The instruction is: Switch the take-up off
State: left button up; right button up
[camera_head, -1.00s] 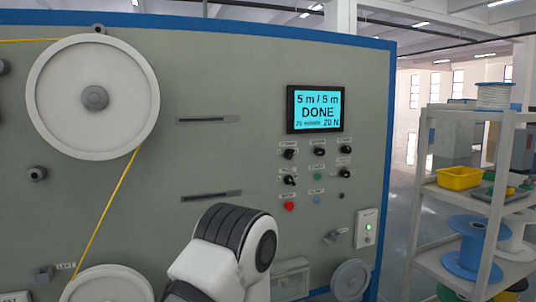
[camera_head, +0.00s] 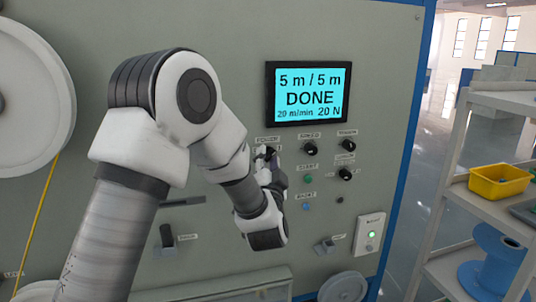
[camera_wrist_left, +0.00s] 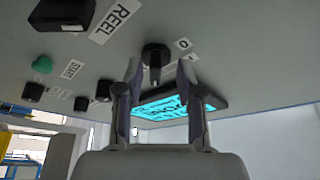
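The control panel holds a top-left black rotary knob, seen between the fingers in the left wrist view (camera_wrist_left: 155,56), with a "0" label beside it. In the head view my left gripper (camera_head: 269,166) is at this knob and mostly covers it. In the wrist view the two fingers stand apart on either side of the knob, with gaps visible, so the gripper is open. The display (camera_head: 308,93) reads "5 m / 5 m DONE". My right gripper is not in view.
More black knobs (camera_head: 310,148), a green start button (camera_head: 308,179) and a blue button (camera_head: 306,207) sit close to the gripper. A switch box with a green light (camera_head: 370,237) is lower right. A shelf with a yellow bin (camera_head: 499,181) stands at the right.

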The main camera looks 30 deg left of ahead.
pick_arm(q)
jog(key=shift+w+f, duration=0.25)
jog(key=shift+w, duration=0.25)
jog(key=shift+s+d+r, duration=0.15)
jog(key=shift+s+r, duration=0.1)
grip_shut()
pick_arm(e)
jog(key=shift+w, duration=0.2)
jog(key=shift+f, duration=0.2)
